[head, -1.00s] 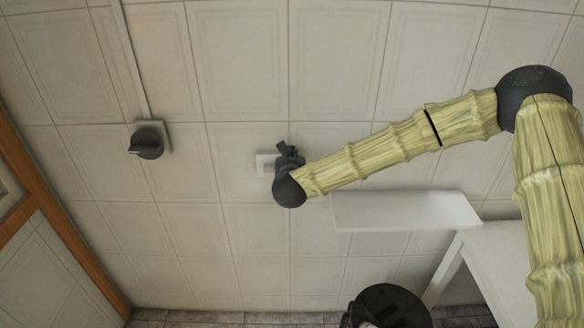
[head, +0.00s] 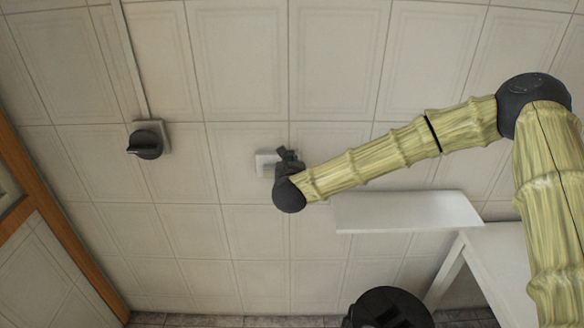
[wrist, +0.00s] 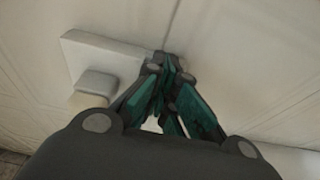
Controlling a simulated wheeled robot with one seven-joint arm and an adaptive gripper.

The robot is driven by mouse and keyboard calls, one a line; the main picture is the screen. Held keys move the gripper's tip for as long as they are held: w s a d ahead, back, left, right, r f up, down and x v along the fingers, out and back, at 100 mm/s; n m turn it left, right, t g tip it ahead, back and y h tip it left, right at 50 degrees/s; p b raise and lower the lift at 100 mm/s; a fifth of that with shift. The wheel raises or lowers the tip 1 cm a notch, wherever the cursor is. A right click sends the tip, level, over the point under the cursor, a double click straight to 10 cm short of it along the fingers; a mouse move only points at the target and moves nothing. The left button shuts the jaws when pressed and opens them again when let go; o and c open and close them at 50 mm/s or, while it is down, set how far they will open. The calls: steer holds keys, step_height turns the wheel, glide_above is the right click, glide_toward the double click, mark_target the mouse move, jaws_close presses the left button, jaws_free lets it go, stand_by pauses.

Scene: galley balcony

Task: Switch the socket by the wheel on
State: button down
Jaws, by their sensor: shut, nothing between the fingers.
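A black rotary wheel (head: 146,143) sits on a grey square plate on the tiled wall, at the left in the head view. To its right is a small white socket plate (head: 264,164), partly hidden by my gripper (head: 285,154). The wrist view shows the socket plate (wrist: 104,52) with a raised pale block (wrist: 97,83) on it. My gripper is shut and empty in the wrist view (wrist: 164,65), its fingertips at the plate's right edge. I cannot tell whether they touch the plate. The switch's position is unclear.
A white shelf (head: 405,211) juts out below and right of my gripper, beside a white table (head: 510,262). A round black object (head: 390,307) stands at the bottom. The wall between wheel and socket is clear.

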steer(key=shift+s+f, duration=0.1)
steer(key=f+b+v, duration=0.1)
steer(key=v, duration=0.5)
steer(key=shift+s+b, duration=0.35)
steer(key=shift+s, duration=0.1)
stand_by(0.4)
